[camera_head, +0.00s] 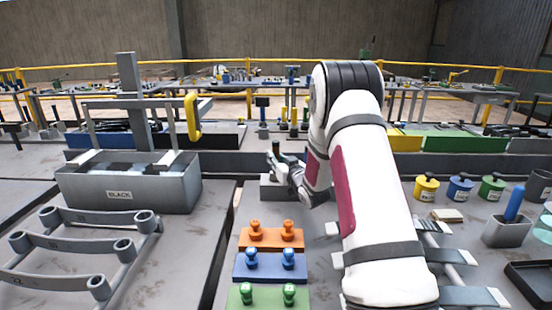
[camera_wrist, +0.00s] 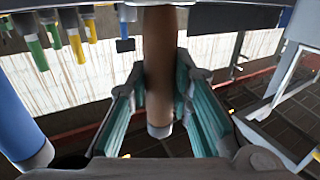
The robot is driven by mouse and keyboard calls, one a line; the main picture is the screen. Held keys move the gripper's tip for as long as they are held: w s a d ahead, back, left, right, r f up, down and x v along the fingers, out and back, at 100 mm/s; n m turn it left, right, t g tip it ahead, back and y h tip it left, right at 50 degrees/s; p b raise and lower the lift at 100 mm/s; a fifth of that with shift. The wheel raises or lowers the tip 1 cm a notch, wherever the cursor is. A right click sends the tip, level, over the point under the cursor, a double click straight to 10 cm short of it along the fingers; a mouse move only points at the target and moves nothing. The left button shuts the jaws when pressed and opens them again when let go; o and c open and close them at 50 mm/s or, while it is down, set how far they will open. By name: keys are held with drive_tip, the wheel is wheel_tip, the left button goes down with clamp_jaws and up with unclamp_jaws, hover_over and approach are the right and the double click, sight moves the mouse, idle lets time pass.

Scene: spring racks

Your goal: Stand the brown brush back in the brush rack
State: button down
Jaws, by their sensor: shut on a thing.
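The brown brush shows as a brown cylinder (camera_wrist: 160,62) in the wrist view, between the two teal-lined fingers of my gripper (camera_wrist: 158,88). My gripper is shut on it, and its rounded end sticks out past the fingers toward the camera. The rest of the brush runs out of the top of the picture. In the head view my gripper (camera_head: 281,168) is small and partly behind my arm, above a grey block (camera_head: 274,187). I cannot tell whether that block is the brush rack. A blue handle (camera_wrist: 20,122) stands close at the left in the wrist view.
A grey tank marked BLACK (camera_head: 130,194) and a curved rack (camera_head: 85,242) stand at left. Orange (camera_head: 270,238), blue and green blocks with knobs lie in front. Yellow (camera_head: 426,187), blue and green pots and a grey holder with a blue handle (camera_head: 507,232) stand at right.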

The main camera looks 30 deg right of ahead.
sight(277, 145)
drive_tip(key=shift+f+b, duration=0.5)
drive_tip(key=shift+f, duration=0.4)
drive_tip(key=c, duration=0.9)
unclamp_jaws()
drive_tip(key=shift+r, duration=0.1)
drive_tip(key=shift+r+p, duration=1.5)
drive_tip(key=shift+r, duration=1.85)
